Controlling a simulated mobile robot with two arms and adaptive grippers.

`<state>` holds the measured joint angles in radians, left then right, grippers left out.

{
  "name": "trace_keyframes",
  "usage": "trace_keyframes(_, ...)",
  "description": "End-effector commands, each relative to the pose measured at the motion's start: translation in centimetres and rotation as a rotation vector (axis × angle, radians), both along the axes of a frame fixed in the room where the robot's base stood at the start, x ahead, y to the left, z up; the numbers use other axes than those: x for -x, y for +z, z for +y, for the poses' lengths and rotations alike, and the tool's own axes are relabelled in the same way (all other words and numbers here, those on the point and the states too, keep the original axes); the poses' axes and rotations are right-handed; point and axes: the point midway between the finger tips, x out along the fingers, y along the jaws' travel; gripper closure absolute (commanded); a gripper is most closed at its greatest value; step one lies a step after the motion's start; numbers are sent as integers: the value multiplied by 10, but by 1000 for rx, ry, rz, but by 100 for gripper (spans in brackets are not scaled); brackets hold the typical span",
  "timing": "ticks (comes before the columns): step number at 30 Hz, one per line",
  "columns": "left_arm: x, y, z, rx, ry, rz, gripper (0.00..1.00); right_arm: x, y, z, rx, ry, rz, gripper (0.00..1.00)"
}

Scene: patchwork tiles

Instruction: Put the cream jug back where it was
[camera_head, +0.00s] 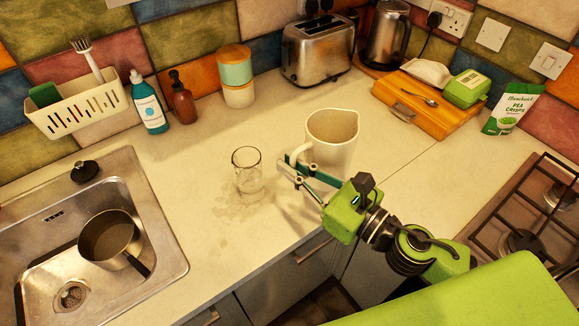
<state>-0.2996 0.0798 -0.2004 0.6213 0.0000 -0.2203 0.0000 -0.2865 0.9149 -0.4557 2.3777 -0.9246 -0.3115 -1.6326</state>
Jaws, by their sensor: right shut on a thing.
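The cream jug (333,138) stands upright, on or just above the pale worktop, in the middle of the head view. My right gripper (292,168) comes in from the lower right and is shut on the jug's handle, at the jug's lower left side. The fingers partly cover the handle. I cannot tell whether the jug's base touches the worktop. My left gripper is not in view.
A clear glass (247,171) stands close left of my right gripper, with a wet patch around it. The sink (163,222) with a saucepan (108,240) is at left. A toaster (318,50) and wooden board (428,103) stand behind. The hob (535,215) is at right.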

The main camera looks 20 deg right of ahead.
Motion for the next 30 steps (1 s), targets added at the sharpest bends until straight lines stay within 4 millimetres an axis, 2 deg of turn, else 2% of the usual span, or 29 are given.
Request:
trace_keyframes(1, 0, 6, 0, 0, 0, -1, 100, -13, 3, -2, 0, -3, -12, 100)
trace_keyframes(5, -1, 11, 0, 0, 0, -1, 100, -41, -10, -5, 0, -3, -11, 100)
trace_keyframes(9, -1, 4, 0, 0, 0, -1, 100, -63, -40, -7, -3, -3, -7, 100)
trace_keyframes(12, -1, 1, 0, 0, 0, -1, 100, -75, -54, -8, -3, -2, -9, 100)
trace_keyframes(22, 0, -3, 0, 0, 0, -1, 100, -93, -77, -11, -2, -1, -8, 100)
trace_keyframes(30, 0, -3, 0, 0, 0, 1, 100, -91, -102, -10, -1, 1, -8, 100)
